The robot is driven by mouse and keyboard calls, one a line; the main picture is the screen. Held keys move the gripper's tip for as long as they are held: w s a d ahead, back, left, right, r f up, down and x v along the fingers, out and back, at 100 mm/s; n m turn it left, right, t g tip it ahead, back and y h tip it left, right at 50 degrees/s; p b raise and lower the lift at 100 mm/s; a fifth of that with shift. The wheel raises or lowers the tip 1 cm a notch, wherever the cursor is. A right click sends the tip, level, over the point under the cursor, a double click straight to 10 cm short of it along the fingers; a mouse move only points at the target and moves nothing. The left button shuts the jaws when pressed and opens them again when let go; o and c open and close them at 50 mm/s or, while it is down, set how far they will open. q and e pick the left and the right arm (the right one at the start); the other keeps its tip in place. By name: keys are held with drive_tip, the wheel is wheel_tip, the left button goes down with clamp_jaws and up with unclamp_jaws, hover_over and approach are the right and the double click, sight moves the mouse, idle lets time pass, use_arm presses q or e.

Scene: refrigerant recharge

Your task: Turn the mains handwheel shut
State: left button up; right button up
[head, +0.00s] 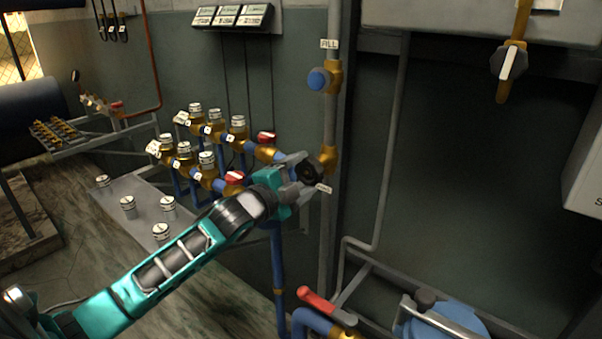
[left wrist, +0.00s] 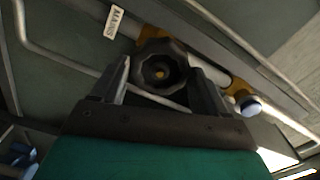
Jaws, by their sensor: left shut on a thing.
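The mains handwheel (left wrist: 160,64) is a dark, scalloped wheel with a brass centre. It sits on a brass valve on the vertical grey pipe, beside a white tag reading MAINS (left wrist: 114,22) in the left wrist view. In the head view the handwheel (head: 327,159) is partly hidden by my left gripper (head: 312,172). My left gripper, also in the left wrist view (left wrist: 165,82), has one finger on each side of the wheel and is shut on its rim. My right gripper is in neither view.
A blue handwheel (head: 319,79) under a FILL tag is higher on the same pipe. Brass valves with white caps (head: 206,160) and red knobs (head: 234,177) stand left of my gripper. A red-handled lever (head: 318,302) is below.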

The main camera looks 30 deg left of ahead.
use_arm(q)
drive_tip(key=shift+a+m+p, duration=0.1)
drive_tip(key=shift+m+p, duration=0.25)
drive_tip(key=shift+m, duration=0.85)
drive_tip(key=shift+f+m, duration=0.1)
drive_tip(key=shift+m, duration=1)
drive_tip(key=o, duration=1.1)
drive_tip(key=shift+c, duration=0.2)
drive_tip(key=s+p, duration=0.2)
drive_tip(key=s, duration=0.5)
drive_tip(key=shift+a, duration=0.2)
